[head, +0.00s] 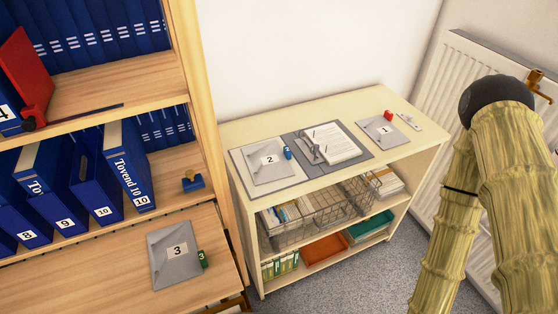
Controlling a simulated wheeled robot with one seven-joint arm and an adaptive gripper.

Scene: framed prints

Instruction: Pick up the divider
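A red upright plate with a red foot (25,72) leans on the upper shelf at the left, beside a blue binder marked 4. It looks most like a divider, but I cannot tell for certain that it is the one named. Flat grey pieces numbered 2 (268,160) and 1 (384,131) lie on the low cabinet. Another, numbered 3 (173,262), lies on the wooden surface at the lower left. My gripper is not in view.
Blue binders (45,190) fill much of the wooden shelving (120,80). A white radiator (449,99) stands at the right.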

